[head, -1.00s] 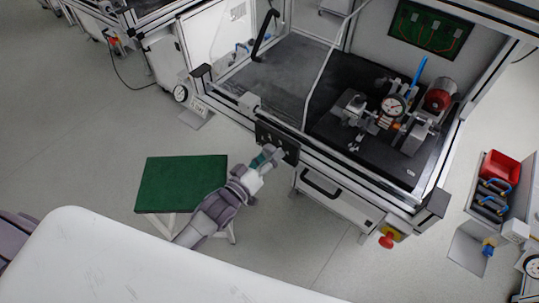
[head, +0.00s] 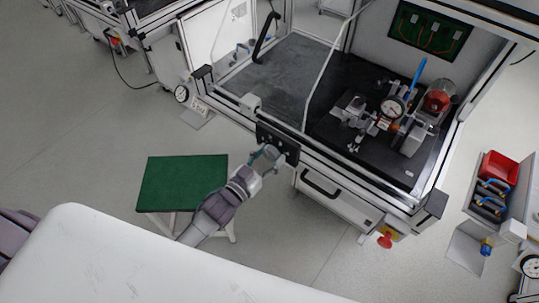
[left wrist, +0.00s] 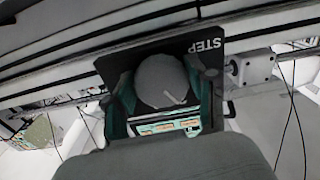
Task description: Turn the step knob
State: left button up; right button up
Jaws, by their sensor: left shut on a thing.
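The step knob (left wrist: 160,78) is a round grey knob with a white pointer line, in the middle of the left wrist view. It sits on a black panel (left wrist: 208,58) lettered "STEP". In the head view the panel (head: 283,143) is on the front rail of the test bench. My left gripper (head: 267,154) has teal fingers and reaches up to the panel. Its fingers lie on both sides of the knob and are shut on it. In the head view the gripper hides the knob. My right gripper is not in view.
The framed bench holds a fixture with a dial gauge (head: 392,107) and a red-ended cylinder (head: 437,100). A drawer (head: 331,191) and a red button (head: 385,241) are below the panel. A green-topped stool (head: 181,183) stands left of my arm. Open floor lies around it.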

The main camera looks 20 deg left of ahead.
pick_arm(q)
jog(key=shift+m, duration=0.5)
jog(key=o, duration=1.2)
jog(key=shift+c, duration=0.2)
jog(key=v, duration=1.2)
